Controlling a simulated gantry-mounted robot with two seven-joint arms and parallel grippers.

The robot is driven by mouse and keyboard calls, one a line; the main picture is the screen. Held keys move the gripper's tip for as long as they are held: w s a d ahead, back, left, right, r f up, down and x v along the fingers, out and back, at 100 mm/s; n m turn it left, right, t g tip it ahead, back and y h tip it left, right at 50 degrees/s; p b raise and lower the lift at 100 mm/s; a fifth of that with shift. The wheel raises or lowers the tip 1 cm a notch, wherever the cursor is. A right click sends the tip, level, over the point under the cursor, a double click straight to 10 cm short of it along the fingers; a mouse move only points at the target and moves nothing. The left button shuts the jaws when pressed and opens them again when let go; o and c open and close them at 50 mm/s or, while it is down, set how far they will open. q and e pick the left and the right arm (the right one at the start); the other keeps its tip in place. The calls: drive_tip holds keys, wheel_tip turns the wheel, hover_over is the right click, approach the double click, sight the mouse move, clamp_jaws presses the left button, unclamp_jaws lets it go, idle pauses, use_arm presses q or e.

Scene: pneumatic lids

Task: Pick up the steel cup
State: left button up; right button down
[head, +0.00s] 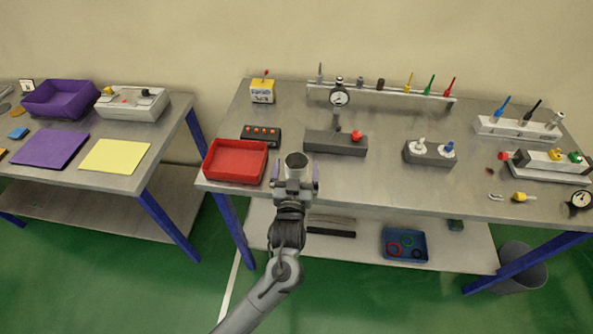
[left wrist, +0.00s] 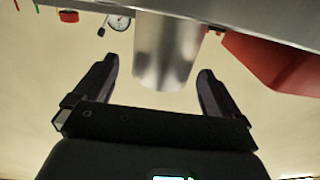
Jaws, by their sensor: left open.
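The steel cup (head: 296,163) stands near the front edge of the right-hand table, just right of the red tray. In the head view my left gripper (head: 295,187) is at the cup's near side. In the left wrist view the steel cup (left wrist: 165,50) shows between the two dark fingers of my left gripper (left wrist: 160,85). The fingers are open, with a gap to the cup on each side. The lower part of the cup in the head view is hidden by my gripper. My right gripper is not in view.
The red tray (head: 235,161) lies close left of the cup; it also shows in the left wrist view (left wrist: 270,60). A dark block with a gauge (head: 336,142) stands behind the cup. A dark block with orange knobs (head: 261,135) is behind left. The table is clear to the cup's right.

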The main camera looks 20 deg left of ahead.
sight(297, 153)
use_arm(q)
drive_tip(key=shift+b+x, duration=0.35)
drive_tip(key=shift+x, duration=1.95)
drive_tip(key=shift+r, duration=0.1)
drive_tip(key=shift+c, duration=0.3)
drive_tip(key=c, duration=1)
